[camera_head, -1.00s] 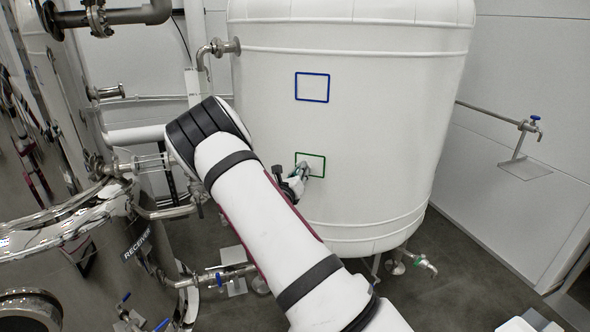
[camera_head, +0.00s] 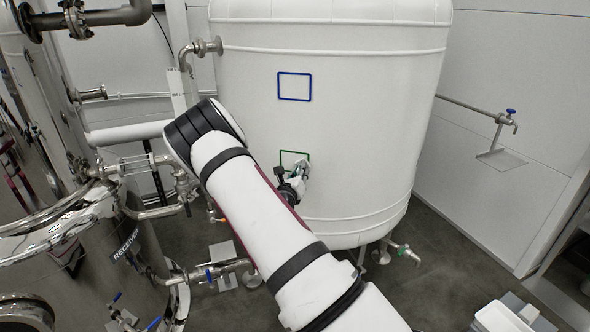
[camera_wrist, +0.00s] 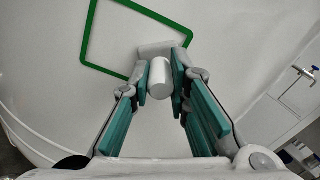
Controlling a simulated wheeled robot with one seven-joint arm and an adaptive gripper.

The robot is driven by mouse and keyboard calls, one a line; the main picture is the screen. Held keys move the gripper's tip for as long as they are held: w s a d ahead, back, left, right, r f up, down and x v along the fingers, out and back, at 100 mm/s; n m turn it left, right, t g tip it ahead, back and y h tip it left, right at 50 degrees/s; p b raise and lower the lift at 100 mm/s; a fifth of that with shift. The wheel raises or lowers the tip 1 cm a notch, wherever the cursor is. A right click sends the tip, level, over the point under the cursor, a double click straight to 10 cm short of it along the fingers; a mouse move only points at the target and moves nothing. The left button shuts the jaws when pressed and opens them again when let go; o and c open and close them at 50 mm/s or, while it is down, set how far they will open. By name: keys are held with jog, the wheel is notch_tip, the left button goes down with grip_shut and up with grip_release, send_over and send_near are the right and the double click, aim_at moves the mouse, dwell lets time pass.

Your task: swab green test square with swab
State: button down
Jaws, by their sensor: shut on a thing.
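The green test square (camera_head: 294,152) is a green outline on the side of the white tank (camera_head: 345,150), below a blue outline. My gripper (camera_head: 301,172) is at the square and covers its lower right part in the head view. In the wrist view, the gripper (camera_wrist: 161,72) is shut on the swab (camera_wrist: 159,80), a short white cylinder between the teal finger pads. The green outline (camera_wrist: 87,35) is beyond the fingertips, to the upper left, with its lower right part behind them. I cannot tell whether the swab touches the tank.
The blue outline (camera_head: 294,86) is higher on the tank. A steel receiver vessel (camera_head: 120,250) with pipes and valves stands at the left. A tap (camera_head: 511,122) is on the right wall, and a white tray (camera_head: 500,318) is at the lower right. Grey floor shows between.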

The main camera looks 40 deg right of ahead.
jog(key=shift+s+d+p, duration=0.3)
jog(key=shift+s+d, duration=0.05)
jog(key=shift+s, duration=0.1)
jog(key=shift+w+a, duration=0.3)
jog(key=shift+w, duration=0.15)
jog(key=shift+w+a+r+b, duration=0.1)
jog(key=shift+w+a+b, duration=0.4)
jog(key=shift+w, duration=0.45)
jog(key=shift+w+a+b, duration=0.9)
jog(key=shift+w+a, duration=1)
jog(key=shift+w, duration=0.3)
jog(key=shift+s+a, duration=0.1)
jog(key=shift+p+v, duration=1.65)
jog(key=shift+v, duration=1.25)
